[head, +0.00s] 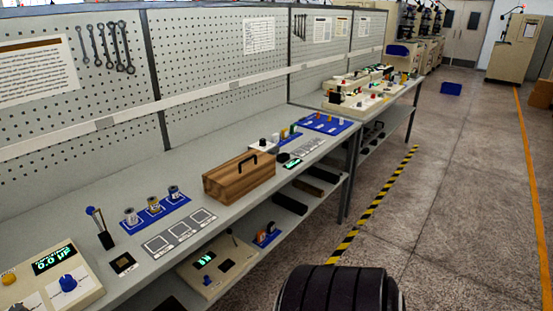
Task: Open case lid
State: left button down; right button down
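The case (239,181) is a brown wooden box with a dark handle (248,162) on its top. It stands on the grey workbench near the middle of the head view, and its lid looks closed. Neither of my grippers shows in this view.
The workbench (222,220) carries a blue tray with spools (151,212), a grey panel with square fields (178,232) and a control box (62,285) at left. A blue board (325,123) lies beyond the case. A pegboard wall (215,65) stands behind. Floor at right (450,220) is clear.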

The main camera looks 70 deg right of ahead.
aim_at(228, 181)
jog(key=z, duration=1.85)
